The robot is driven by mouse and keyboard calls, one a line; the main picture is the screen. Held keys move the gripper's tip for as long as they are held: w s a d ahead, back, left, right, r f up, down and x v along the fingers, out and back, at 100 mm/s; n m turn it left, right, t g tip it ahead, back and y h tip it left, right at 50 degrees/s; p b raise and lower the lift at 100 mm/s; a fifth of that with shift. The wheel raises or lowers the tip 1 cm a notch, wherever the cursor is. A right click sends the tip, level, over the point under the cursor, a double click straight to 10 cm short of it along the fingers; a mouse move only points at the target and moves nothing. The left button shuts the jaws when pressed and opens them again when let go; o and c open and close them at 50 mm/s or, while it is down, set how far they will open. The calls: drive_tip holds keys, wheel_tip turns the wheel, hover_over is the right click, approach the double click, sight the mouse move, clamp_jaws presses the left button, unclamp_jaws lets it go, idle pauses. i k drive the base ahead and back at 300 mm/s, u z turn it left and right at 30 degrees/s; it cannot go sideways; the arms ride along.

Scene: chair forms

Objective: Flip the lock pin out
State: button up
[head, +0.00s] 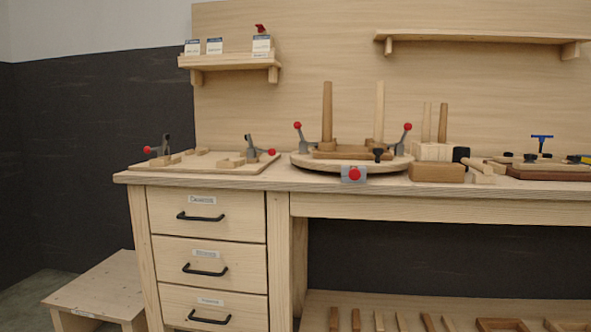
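A grey block with a round red knob (354,174) sits at the front edge of the workbench, just before the round wooden board (312,162); it looks like the lock pin. The knob faces me; whether the pin is in or out is too small to tell. The round board carries a wooden form with two upright posts (327,112) and two grey toggle clamps with red tips, one on the left (299,136) and one on the right (404,136). My gripper is not in view.
A flat board with two more red-tipped clamps (252,149) lies at left. A brown block (436,173), a mallet (482,170) and a blue-handled tool (541,141) are at right. Drawers (207,212) with black handles are below. A low stool (98,291) stands at lower left.

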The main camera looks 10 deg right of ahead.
sight(353, 175)
drive_tip(key=u, duration=1)
drive_tip(key=k, duration=1.2)
drive_tip(key=z, duration=1)
